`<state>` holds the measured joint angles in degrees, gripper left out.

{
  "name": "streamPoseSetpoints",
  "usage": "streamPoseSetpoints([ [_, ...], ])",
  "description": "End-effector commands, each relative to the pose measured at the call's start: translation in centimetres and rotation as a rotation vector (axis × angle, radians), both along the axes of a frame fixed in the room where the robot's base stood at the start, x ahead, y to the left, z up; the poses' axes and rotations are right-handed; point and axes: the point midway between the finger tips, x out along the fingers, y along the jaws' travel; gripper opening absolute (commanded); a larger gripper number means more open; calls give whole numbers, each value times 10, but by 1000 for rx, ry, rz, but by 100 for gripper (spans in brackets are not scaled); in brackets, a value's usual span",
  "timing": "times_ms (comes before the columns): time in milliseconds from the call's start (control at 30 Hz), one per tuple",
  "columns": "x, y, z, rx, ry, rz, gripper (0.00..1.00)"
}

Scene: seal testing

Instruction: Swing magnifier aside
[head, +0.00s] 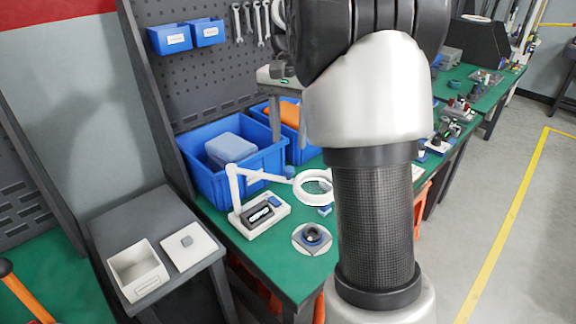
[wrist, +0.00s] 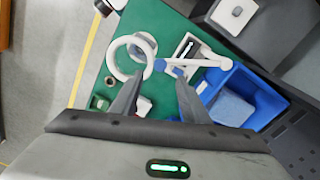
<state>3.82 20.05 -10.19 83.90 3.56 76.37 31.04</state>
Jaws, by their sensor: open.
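The magnifier has a white ring head (head: 301,194), a jointed white arm with a blue joint, and a white base (head: 265,222) on the green bench. In the wrist view its ring (wrist: 112,52) lies just beyond my left fingertip, partly in front of a round white plate with a dark part. The blue joint (wrist: 161,66) is between and beyond the fingertips. My gripper (wrist: 159,84) is open and empty, its fingers pointing toward the magnifier. I cannot tell the exact gap to it.
The round plate (head: 300,247) sits at the bench's front. Blue bins (head: 215,185) stand behind the magnifier, close to its arm. A side stand (head: 105,225) with a white box (head: 140,285) and a lid is at left. Tools hang on the pegboard (head: 180,75).

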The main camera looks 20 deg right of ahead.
Motion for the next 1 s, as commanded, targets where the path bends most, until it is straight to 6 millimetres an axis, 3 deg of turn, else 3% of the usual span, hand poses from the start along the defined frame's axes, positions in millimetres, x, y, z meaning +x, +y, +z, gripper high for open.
streamPoseSetpoints([
  [200, -1, 1, -49, 1, 4, 1, 42],
  [400, 0, 1, -76, 1, 2, 1, 42],
  [833, 0, 0, -86, 1, -1, 1, 42],
  [1000, 0, 0, -85, 0, 0, 1, 15],
])
